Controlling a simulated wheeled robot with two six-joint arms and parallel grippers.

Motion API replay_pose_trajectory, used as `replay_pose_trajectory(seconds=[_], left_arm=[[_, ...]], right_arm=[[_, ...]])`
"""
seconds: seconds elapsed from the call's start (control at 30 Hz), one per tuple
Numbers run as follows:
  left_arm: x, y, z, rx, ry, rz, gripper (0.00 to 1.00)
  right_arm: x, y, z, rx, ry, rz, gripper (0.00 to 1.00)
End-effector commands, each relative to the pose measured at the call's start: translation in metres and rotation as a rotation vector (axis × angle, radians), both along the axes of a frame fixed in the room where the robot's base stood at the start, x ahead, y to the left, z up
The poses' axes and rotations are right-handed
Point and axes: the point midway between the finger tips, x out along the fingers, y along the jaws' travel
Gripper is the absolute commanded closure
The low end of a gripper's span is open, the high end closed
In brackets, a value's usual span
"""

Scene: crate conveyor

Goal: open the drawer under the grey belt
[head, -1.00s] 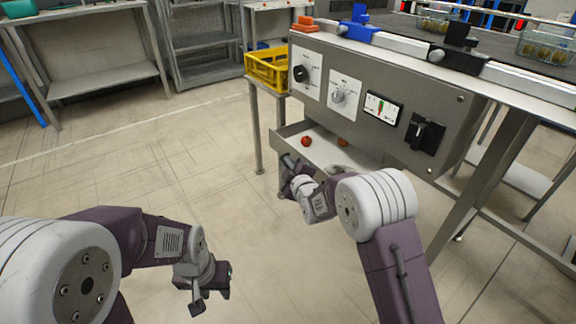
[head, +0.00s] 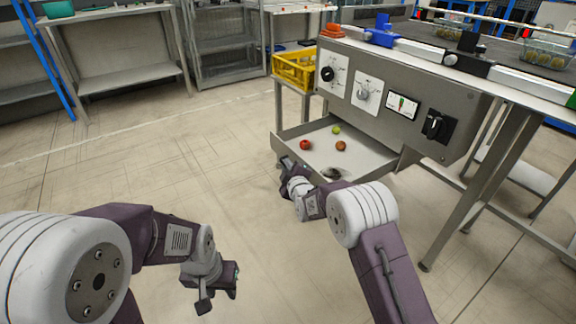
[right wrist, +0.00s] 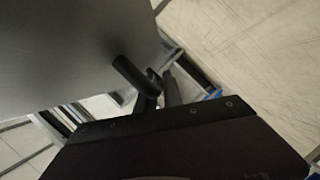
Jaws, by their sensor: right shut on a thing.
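The drawer (head: 365,158) under the grey belt (head: 490,46) is pulled well out, and its inside shows in the head view. In it lie a red round thing (head: 305,145), a green one (head: 336,130), a brown-orange one (head: 341,146) and a dark shiny thing (head: 333,173). My right gripper (head: 286,166) is at the drawer's front, shut on the drawer handle; the handle is mostly hidden there. The right wrist view shows dark parts close against a grey panel (right wrist: 70,45). My left gripper (head: 219,288) hangs open and empty over the floor.
The belt's control panel (head: 395,125) with knobs and a gauge stands above the drawer. A yellow crate (head: 293,72) is on a stand behind it. The belt frame's metal leg (head: 470,205) is at right. The floor at left is clear.

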Motion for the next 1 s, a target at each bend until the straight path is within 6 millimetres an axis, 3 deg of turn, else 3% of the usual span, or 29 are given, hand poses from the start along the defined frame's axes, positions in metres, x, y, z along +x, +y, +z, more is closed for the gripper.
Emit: replay_pose_trajectory(seconds=[0.3, 0.33, 0.7, 1.0], left_arm=[[0.000, 0.000, 0.000, 0.000, 0.000, 0.000, 0.64], [0.000, 0.000, 0.000, 0.000, 0.000, 0.000, 0.64], [0.000, 0.000, 0.002, 0.000, 0.000, 0.000, 0.64], [0.000, 0.000, 0.029, 0.000, 0.000, 0.000, 0.64]], right_arm=[[-0.001, 0.002, -0.001, -0.001, 0.000, 0.005, 1.00], [-0.001, 0.002, -0.001, -0.001, 0.000, 0.005, 0.81], [-0.002, 0.001, 0.002, 0.000, -0.002, 0.003, 0.80], [-0.042, -0.011, 0.015, -0.001, 0.001, 0.004, 0.80]])
